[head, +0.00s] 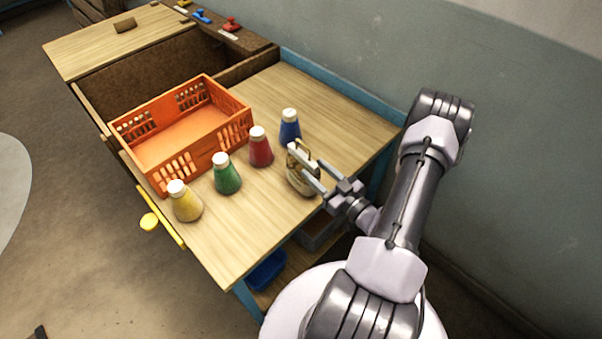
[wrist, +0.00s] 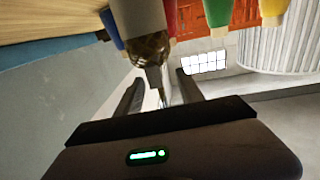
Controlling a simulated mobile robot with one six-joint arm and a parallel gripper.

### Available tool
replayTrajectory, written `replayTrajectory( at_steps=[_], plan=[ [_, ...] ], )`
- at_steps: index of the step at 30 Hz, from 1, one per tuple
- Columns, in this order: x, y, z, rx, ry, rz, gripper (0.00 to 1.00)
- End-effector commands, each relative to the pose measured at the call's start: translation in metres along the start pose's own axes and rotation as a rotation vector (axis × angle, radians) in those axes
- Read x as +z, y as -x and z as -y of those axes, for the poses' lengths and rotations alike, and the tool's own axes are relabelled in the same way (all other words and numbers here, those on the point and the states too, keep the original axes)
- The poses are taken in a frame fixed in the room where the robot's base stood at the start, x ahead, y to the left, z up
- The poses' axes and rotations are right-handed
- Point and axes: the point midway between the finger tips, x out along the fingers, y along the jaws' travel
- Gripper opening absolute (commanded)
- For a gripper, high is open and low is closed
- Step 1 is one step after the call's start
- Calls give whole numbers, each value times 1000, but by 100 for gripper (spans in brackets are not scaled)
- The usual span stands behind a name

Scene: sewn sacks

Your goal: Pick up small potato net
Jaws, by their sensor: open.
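The small potato net (head: 305,184) is a brownish sack with a pale band, standing near the right edge of the wooden table. My gripper (head: 306,168) is open at its upper part, with the fingers reaching in from the right. In the wrist view, the net (wrist: 150,47) hangs into the picture from above, its narrow end between the two open fingers of my gripper (wrist: 158,82). I cannot tell whether either finger touches it. The fingers hide part of the net in the head view.
Yellow (head: 186,202), green (head: 227,176), red (head: 260,149) and blue (head: 290,128) white-capped bottles stand in a row close to the net. An orange crate (head: 182,161) is behind them. The table (head: 333,112) is clear toward the back right. A grey wall (head: 420,55) is at the right.

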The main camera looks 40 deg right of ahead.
Motion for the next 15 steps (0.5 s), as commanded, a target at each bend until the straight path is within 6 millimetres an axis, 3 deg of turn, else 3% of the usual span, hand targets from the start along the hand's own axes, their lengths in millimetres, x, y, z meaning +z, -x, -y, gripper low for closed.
replayTrajectory(
  at_steps=[5, 12, 15],
  plan=[
    [1, -19, 0, -2, 2, 0, 45],
    [10, -62, -5, -5, 5, -1, 45],
    [8, -70, -6, -2, 3, -1, 45]
  ],
)
